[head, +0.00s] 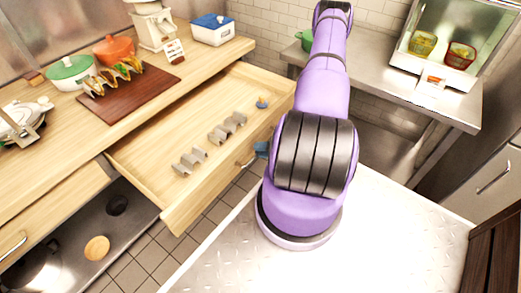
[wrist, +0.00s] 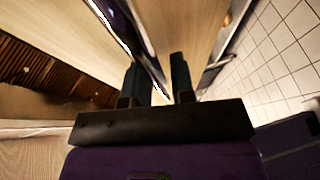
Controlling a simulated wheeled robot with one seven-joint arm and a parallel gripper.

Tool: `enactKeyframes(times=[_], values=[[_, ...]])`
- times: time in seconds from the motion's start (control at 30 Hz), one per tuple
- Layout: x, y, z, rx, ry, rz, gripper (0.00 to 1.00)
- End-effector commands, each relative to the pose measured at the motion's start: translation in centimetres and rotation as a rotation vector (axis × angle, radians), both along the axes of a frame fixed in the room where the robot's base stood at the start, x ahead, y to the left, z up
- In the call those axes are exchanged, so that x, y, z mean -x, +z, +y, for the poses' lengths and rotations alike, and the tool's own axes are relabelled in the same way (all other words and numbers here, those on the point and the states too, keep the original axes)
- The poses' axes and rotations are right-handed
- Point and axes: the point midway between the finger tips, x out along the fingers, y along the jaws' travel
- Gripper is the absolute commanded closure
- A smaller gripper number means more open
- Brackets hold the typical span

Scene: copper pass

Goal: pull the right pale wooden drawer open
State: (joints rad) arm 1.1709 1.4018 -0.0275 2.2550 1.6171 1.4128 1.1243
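The right pale wooden drawer (head: 185,207) stands pulled well out from under the counter in the head view. Its metal handle (head: 246,161) shows on the front face, near the right end. My gripper (head: 262,150) is just right of this handle, mostly hidden behind my purple arm. In the wrist view my two dark fingers (wrist: 156,80) are spread apart. A dark bar with a bright edge (wrist: 133,35) runs down between or just beyond them; I cannot tell whether they touch it. Pale wood lies on both sides.
Grey wavy holders (head: 226,127) and a small blue item (head: 262,103) sit in the drawer. A left drawer (head: 45,205) is beside it, above a steel shelf (head: 75,245). Tacos on a board (head: 130,90) and pots stand on the counter. A steel table (head: 455,105) is at right.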

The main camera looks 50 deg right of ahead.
Motion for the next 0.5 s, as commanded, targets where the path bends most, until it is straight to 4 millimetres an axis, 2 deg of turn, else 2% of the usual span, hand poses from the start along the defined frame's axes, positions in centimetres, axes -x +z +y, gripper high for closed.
enactKeyframes(times=[0.17,0.5], values=[[0.8,0.2,-0.4,0.000,-0.001,0.000,0.77],[6.3,1.3,-3.0,0.001,-0.003,0.001,0.77]])
